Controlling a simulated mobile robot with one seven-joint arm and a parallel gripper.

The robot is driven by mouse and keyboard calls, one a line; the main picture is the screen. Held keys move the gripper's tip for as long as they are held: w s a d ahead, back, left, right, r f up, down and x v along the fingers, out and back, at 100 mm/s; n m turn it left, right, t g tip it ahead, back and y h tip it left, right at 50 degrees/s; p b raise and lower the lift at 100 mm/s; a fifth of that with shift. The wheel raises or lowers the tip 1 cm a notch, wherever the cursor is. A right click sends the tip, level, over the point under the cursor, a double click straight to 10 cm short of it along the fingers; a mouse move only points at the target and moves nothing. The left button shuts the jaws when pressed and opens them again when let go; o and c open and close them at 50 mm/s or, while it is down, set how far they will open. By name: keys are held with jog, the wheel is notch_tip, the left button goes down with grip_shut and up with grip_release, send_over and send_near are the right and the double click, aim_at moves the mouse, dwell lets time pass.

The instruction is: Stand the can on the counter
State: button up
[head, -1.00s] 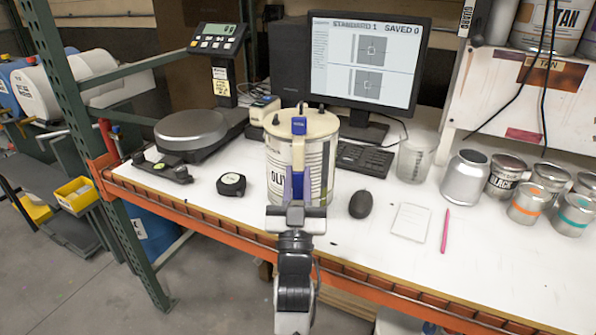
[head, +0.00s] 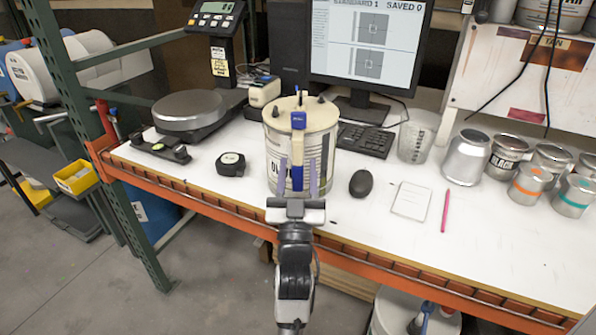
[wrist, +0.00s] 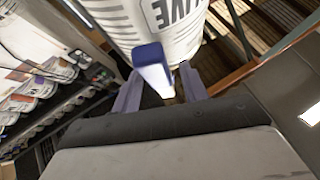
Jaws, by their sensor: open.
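The can (head: 318,150) is large and off-white, with a dark-lettered label, a lid with dark knobs and a blue-and-white handle (head: 298,150) on its near side. It stands upright on the white counter (head: 250,200), close to the front edge. Its lower front is partly hidden by my gripper (head: 299,180). My gripper is open, with its two purple fingers apart on either side of the handle. In the wrist view the can (wrist: 150,25) fills the top, and the handle (wrist: 152,68) lies between the fingers, with a gap by the right one.
A black mouse (head: 360,183), notepad (head: 411,200) and pink pen (head: 445,210) lie right of the can. A tape measure (head: 230,164) and scale (head: 190,110) are left. A keyboard (head: 366,140) and monitor (head: 368,45) stand behind. Small cans line the right side.

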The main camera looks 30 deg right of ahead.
jog(key=b+v, duration=0.6)
jog(key=v, duration=0.5)
jog(key=shift+s+a+f, duration=0.15)
jog(key=shift+s, duration=0.15)
